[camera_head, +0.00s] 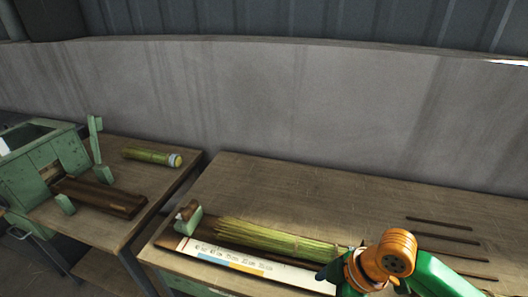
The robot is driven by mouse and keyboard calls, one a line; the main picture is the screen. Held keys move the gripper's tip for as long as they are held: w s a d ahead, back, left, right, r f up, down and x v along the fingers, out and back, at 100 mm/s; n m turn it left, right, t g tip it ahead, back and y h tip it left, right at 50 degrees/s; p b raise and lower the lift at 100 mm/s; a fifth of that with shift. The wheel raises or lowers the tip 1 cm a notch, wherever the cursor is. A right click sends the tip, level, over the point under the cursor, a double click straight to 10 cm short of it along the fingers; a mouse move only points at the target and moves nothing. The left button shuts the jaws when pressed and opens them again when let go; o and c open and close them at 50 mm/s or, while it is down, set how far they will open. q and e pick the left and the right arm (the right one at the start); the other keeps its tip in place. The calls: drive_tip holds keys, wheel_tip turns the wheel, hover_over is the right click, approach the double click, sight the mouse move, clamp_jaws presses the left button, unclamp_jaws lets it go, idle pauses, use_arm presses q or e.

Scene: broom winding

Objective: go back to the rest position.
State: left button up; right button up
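My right arm comes in at the bottom right, with a green link and an orange joint. Its gripper (330,272) is at the bottom edge, close to the right end of the straw bundle (275,238). The arm partly hides the gripper, so I cannot tell whether its fingers are open or shut, or whether it touches the bundle. The bundle of green-yellow straw lies lengthwise on the right table (300,190), behind a white printed strip (235,262). My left gripper is not in view.
A green machine (40,165) stands on the left table beside a dark brown wooden piece (100,197). A second straw bundle (150,156) lies behind it. Several thin dark rods (440,223) lie at the right. A gap separates the tables; a grey wall stands behind.

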drive_tip(key=s+a+f+m+t, duration=0.2)
drive_tip(key=s+a+f+m, duration=0.1)
drive_tip(key=a+f+m, duration=0.15)
drive_tip(key=s+d+f+m+h, duration=0.4)
drive_tip(key=s+d+f+m, duration=0.1)
drive_tip(key=s+d+m, duration=0.4)
wheel_tip(320, 180, down, 15)
drive_tip(key=g, duration=0.1)
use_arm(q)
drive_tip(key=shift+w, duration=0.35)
use_arm(e)
drive_tip(key=s+d+f+n+g, duration=0.1)
drive_tip(key=s+d+f, duration=0.1)
drive_tip(key=s+f, duration=0.9)
drive_tip(key=shift+s+d+f, duration=0.2)
drive_tip(key=shift+s+f, duration=0.1)
drive_tip(key=shift+s, duration=0.55)
